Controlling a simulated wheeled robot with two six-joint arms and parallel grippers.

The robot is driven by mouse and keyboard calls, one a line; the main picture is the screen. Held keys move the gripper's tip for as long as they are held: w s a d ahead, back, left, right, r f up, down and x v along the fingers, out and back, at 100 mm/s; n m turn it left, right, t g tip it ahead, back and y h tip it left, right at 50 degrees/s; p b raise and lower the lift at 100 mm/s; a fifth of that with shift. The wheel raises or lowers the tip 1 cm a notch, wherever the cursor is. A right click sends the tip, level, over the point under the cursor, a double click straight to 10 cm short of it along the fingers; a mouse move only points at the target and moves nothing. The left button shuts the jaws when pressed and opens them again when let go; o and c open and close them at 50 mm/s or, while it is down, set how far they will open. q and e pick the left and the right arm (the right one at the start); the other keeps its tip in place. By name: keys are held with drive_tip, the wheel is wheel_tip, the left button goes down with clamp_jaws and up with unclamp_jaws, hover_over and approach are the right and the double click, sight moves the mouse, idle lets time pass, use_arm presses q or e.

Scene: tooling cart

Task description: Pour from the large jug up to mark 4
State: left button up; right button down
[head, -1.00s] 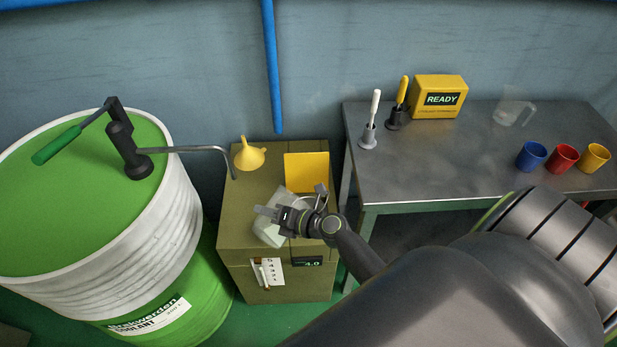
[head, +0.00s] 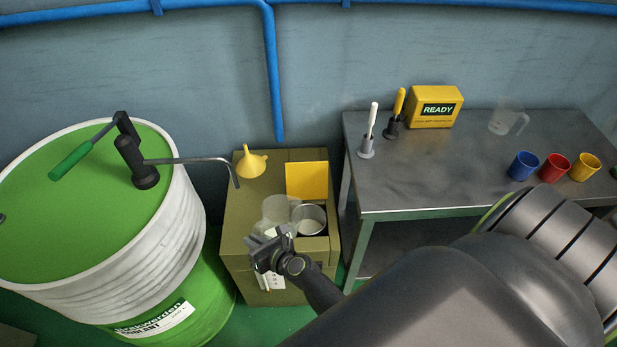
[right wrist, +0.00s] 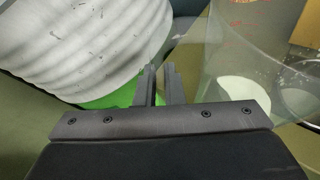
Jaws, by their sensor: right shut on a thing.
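The large clear jug (head: 276,208) stands about upright in the head view, over the olive cabinet (head: 240,215) and left of its round filler opening (head: 309,217). In the right wrist view the jug (right wrist: 235,55) is at the right, with red marks on its wall and a pale patch low inside. My right gripper (head: 262,247) is shut at the jug's near side; its fingers also show in the right wrist view (right wrist: 159,85). The clear grip between them is hard to make out. A white marked gauge card (head: 271,278) on the cabinet front is partly hidden by my gripper. My left gripper is out of view.
A raised yellow flap (head: 307,180) stands behind the opening, and a yellow funnel (head: 250,163) lies left. A green-topped drum (head: 85,215) with a pump (head: 140,165) is close left. The bench (head: 450,180) holds a smaller clear jug (head: 505,120) and coloured cups (head: 554,167).

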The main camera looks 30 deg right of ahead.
drive_tip(key=f+b, duration=0.1)
drive_tip(key=a+f+n+h+b, duration=0.1)
drive_tip(key=f, duration=0.1)
drive_tip(key=shift+s+f+n, duration=0.1)
drive_tip(key=shift+f+n, duration=0.1)
drive_tip(key=shift+n, duration=0.1)
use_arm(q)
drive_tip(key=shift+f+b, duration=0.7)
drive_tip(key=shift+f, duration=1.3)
use_arm(e)
drive_tip(key=shift+a+f+n+h, duration=0.1)
drive_tip(key=shift+f+n+h, duration=0.3)
drive_tip(key=shift+f+h, duration=0.15)
